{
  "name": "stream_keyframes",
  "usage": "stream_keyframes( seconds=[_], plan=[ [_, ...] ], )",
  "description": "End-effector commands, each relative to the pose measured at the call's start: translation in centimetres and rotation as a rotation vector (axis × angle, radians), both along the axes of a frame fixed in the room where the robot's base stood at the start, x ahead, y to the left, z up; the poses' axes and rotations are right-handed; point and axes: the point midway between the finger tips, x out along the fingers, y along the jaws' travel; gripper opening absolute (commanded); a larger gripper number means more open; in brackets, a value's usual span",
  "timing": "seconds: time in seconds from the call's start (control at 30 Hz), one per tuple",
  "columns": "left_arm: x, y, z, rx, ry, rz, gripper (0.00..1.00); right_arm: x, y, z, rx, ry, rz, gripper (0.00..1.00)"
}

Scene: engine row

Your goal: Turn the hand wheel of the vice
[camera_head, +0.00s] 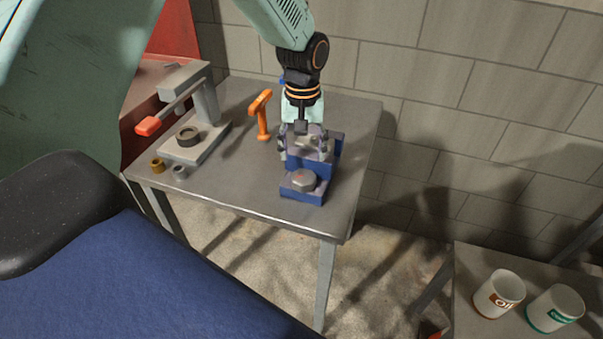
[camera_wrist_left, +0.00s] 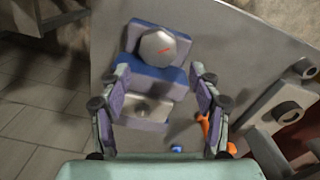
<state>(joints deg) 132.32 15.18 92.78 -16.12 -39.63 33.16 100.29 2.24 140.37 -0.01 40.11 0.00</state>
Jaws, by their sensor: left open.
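The vice (camera_head: 291,190) is blue and stands on the grey metal table near its right side. In the left wrist view the hand wheel (camera_wrist_left: 158,48) is fully visible, beyond the blue body (camera_wrist_left: 150,76). My left gripper (camera_head: 304,150) points down over the vice's far part, behind the wheel. Its fingers are spread wide, one on each side in the left wrist view (camera_wrist_left: 160,74), and hold nothing. I cannot tell whether they touch the vice. My right gripper is not in view.
A grey press with a red-tipped lever (camera_head: 150,126) is at the table's left, with a brass bushing (camera_head: 157,165) and a grey one nearby. A block wall is behind.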

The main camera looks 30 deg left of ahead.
Motion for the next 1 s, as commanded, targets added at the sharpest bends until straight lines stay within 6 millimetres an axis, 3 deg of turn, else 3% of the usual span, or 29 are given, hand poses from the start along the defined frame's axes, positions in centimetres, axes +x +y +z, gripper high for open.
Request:
stream_keyframes(
  seconds=[0.53,0.93,1.0],
  plan=[
    [0.0,0.0,-7.0,0.000,0.002,0.007,0.63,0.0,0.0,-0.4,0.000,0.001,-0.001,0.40],
    [0.0,0.1,-7.8,-0.001,0.001,0.006,0.63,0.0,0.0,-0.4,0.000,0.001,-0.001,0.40],
    [0.0,0.1,-7.8,-0.001,0.001,0.006,0.58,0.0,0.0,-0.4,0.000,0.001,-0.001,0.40]
  ],
)
